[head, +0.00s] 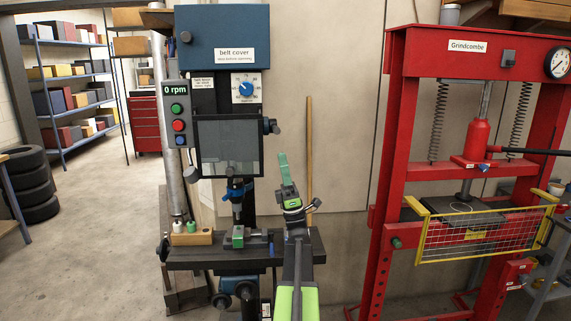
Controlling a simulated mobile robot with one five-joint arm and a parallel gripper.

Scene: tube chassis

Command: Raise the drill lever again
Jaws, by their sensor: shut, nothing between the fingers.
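The drill press stands left of centre, with a blue belt cover (226,40) on top and a display reading 0 rpm. A dark hub with a short knob (270,126) sticks out at the right side of its head. No long lever arm shows clearly there, so I cannot tell the lever's angle. My gripper (284,168) points up, right of the drill and below the hub. Its green fingers are shut and empty, apart from the hub in the picture.
A dark see-through guard (228,145) covers the drill's front. A wooden pole (308,150) leans behind my gripper. A red press (396,150) with a yellow mesh guard (485,235) stands at right.

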